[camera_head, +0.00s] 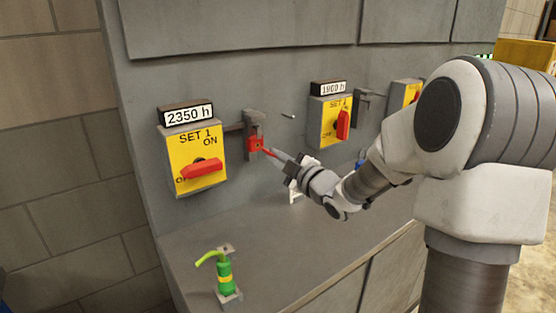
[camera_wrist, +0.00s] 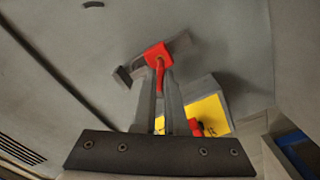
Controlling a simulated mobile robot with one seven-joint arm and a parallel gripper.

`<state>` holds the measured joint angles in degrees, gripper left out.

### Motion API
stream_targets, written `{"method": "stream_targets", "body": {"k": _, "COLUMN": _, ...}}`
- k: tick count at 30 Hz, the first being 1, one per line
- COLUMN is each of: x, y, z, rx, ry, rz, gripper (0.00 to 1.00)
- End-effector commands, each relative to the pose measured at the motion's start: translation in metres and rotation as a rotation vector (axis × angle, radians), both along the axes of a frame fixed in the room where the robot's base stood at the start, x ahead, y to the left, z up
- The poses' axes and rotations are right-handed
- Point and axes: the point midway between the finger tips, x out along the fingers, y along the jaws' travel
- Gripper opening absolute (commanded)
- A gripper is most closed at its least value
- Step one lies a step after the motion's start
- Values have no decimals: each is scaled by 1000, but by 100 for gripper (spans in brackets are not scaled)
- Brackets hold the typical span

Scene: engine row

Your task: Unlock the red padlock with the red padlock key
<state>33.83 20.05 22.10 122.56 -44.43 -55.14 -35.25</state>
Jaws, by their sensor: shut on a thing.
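The red padlock (camera_head: 255,143) hangs from a grey hasp to the right of the yellow switch box under the 2350 h display. It also shows in the wrist view (camera_wrist: 157,50), just beyond my fingertips. My gripper (camera_head: 278,157) is shut on the red padlock key (camera_head: 268,152); the key (camera_wrist: 160,76) shows as a thin red piece between the fingers. The key points at the padlock's front face and meets it in the picture. I cannot tell whether its tip is inside the keyhole.
The left yellow switch box (camera_head: 196,160) has a red handle and stands close beside the padlock. Another yellow box (camera_head: 326,116) is to the right under the 1900 h display. A green and yellow object (camera_head: 225,274) stands on the grey ledge (camera_head: 290,240) below; much of the ledge is bare.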

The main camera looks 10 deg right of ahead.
Motion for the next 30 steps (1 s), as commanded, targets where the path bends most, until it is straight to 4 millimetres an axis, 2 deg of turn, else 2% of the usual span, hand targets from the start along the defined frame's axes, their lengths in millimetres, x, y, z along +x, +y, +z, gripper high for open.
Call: {"method": "stream_targets", "body": {"k": 30, "x": 26, "y": 11, "z": -1, "rx": 0, "ry": -1, "rz": 1, "gripper": 0}}
